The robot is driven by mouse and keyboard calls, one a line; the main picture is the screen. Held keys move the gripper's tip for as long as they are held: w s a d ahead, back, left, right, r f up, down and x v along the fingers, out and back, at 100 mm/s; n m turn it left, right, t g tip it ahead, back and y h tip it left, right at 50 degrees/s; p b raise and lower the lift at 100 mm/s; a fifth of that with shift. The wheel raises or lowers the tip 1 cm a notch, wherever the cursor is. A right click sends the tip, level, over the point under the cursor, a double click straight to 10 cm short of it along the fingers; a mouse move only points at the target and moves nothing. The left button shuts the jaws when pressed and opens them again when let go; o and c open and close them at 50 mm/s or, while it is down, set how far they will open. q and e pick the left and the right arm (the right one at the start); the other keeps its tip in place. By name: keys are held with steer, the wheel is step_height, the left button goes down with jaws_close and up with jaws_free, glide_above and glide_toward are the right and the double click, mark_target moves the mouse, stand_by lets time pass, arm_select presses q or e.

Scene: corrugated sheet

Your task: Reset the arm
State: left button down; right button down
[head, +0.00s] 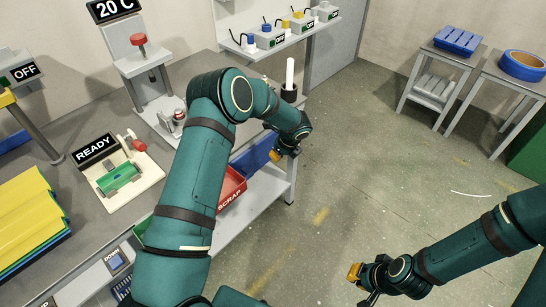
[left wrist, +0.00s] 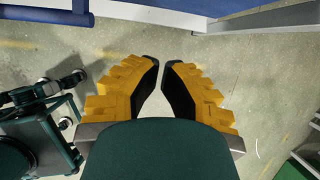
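My left arm crosses the middle of the head view. Its gripper (head: 283,154) hangs by the right end of the workbench, over the edge of the shelf and the floor. In the left wrist view its yellow fingers with black pads (left wrist: 161,66) lean toward each other, with a narrow gap at the tips and bare floor showing between them. It holds nothing. My right arm comes in at the lower right of the head view. Its gripper (head: 362,284) is over open floor, apart from any object. Its finger gap is too small to make out.
The workbench (head: 75,130) carries a READY fixture (head: 148,192) with a green part, a press with a red knob (head: 138,40) and yellow corrugated sheets (head: 28,222). A red SCRAP bin (head: 232,188) sits on the lower shelf. The floor (head: 390,190) to the right is clear; side tables stand behind.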

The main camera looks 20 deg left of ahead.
arm_select(q)
steer(key=v, duration=0.5)
steer(key=shift+r+p, duration=0.2)
steer(key=shift+p, duration=0.2)
steer(key=s+d+f+n+g+h, duration=0.1)
steer(key=s+d+f+n+h, duration=0.25)
steer(key=s+d, duration=0.35)
steer(key=s+d+f+n+g+h, duration=0.1)
steer(key=s+d+f+n+h, duration=0.3)
steer(key=s, duration=0.4)
steer(key=s+d+n+t, duration=0.2)
steer(key=s+n, duration=1.2)
steer(key=n, duration=0.2)
steer(key=shift+s+d+r, duration=0.15)
steer(key=shift+s+r, duration=0.25)
steer(key=shift+r, duration=0.05)
steer(key=shift+r+h, duration=0.15)
steer(key=shift+h, duration=0.1)
